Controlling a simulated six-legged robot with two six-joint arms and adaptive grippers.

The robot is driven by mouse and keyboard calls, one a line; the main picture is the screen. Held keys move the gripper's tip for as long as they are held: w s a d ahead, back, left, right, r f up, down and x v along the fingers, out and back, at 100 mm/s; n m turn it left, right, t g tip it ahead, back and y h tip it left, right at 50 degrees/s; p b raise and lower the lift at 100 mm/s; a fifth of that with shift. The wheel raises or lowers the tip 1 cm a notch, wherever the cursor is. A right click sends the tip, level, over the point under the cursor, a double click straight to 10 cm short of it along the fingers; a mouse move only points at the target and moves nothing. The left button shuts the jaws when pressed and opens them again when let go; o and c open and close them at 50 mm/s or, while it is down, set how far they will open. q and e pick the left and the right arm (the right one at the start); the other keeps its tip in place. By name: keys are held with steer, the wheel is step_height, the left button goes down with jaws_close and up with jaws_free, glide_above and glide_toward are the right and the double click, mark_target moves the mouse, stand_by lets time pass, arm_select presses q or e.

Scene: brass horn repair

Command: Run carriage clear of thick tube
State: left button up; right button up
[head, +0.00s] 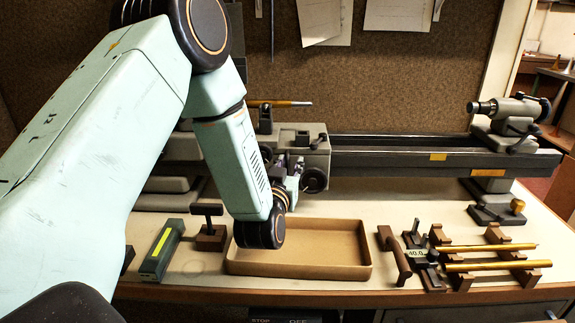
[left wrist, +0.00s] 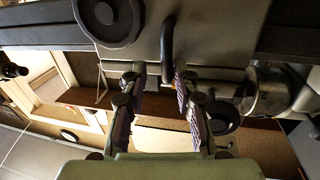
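The carriage (head: 310,148) is a grey block on the dark bed, left of the bed's middle; it also shows in the left wrist view (left wrist: 215,35). A brass tube (head: 275,103) with a silvery right end lies level just above the carriage; its left part is hidden behind my arm. I cannot tell its thickness. My left gripper (head: 291,180) is at the carriage's front, partly hidden by its own wrist. In the left wrist view its fingers (left wrist: 158,78) are apart, with a dark curved handle (left wrist: 168,45) between their tips. Contact is not clear. My right gripper is not in view.
The bare bed (head: 400,158) runs right to the grey tailstock (head: 510,122). An empty tan tray (head: 300,268) sits below the carriage. Two brass tubes (head: 490,265) rest on wooden cradles at front right, beside a gauge marked 10.0 (head: 417,254).

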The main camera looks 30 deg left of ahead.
arm_select(q)
steer(key=shift+d, duration=0.1)
steer(key=shift+c, duration=0.7)
steer(key=shift+s+a, duration=0.2)
steer(key=shift+a, duration=0.45)
jaws_close()
steer(key=shift+w+d, duration=0.15)
steer(key=shift+d, duration=0.15)
steer(key=shift+a, duration=0.1)
steer(key=shift+w, duration=0.1)
